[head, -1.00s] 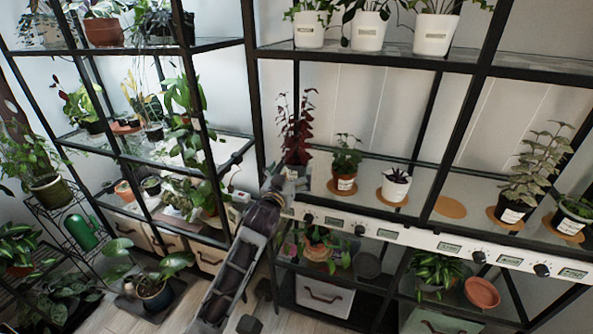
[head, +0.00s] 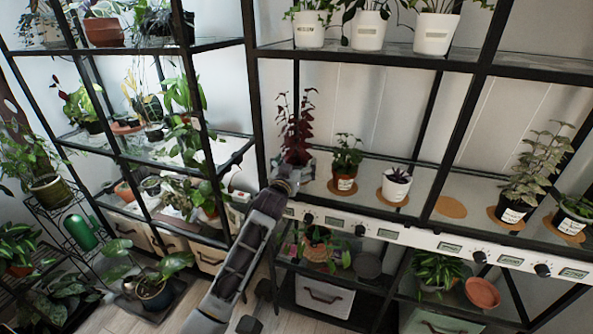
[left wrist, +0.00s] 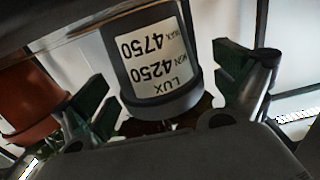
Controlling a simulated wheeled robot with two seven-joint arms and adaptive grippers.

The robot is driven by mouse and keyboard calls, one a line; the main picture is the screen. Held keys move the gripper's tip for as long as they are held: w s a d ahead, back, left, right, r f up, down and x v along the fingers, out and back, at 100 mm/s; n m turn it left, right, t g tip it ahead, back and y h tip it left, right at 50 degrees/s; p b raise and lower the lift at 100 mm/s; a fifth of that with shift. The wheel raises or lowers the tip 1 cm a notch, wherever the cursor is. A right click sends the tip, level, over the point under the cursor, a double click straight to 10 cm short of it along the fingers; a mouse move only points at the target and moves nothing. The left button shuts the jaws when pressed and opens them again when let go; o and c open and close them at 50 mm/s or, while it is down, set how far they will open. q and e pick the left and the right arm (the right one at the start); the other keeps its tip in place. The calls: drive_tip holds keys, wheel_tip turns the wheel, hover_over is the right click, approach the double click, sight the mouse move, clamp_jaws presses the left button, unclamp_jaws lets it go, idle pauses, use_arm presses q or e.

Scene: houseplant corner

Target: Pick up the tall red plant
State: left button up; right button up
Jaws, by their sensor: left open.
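The tall red plant (head: 297,122) has dark red leaves and stands on the middle shelf of the right rack, at its left end. Its pot is mostly hidden in the head view behind my left gripper (head: 294,170). In the left wrist view, a dark grey pot (left wrist: 185,97) with a white LUX label appears upside down between the two green-padded fingers of my left gripper (left wrist: 165,100). The fingers are open on either side of it, with a gap visible at the right finger. Contact at the left finger is unclear. My right gripper is not in view.
A terracotta-potted plant (head: 345,170) stands just right of the red plant; its pot shows in the left wrist view (left wrist: 28,98). A small purple plant (head: 397,183) in a white pot is farther right. A black rack post (head: 254,85) rises close on the left.

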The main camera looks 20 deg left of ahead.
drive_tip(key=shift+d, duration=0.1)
use_arm(q)
drive_tip(key=shift+c, duration=1.5)
drive_tip(key=c, duration=0.9)
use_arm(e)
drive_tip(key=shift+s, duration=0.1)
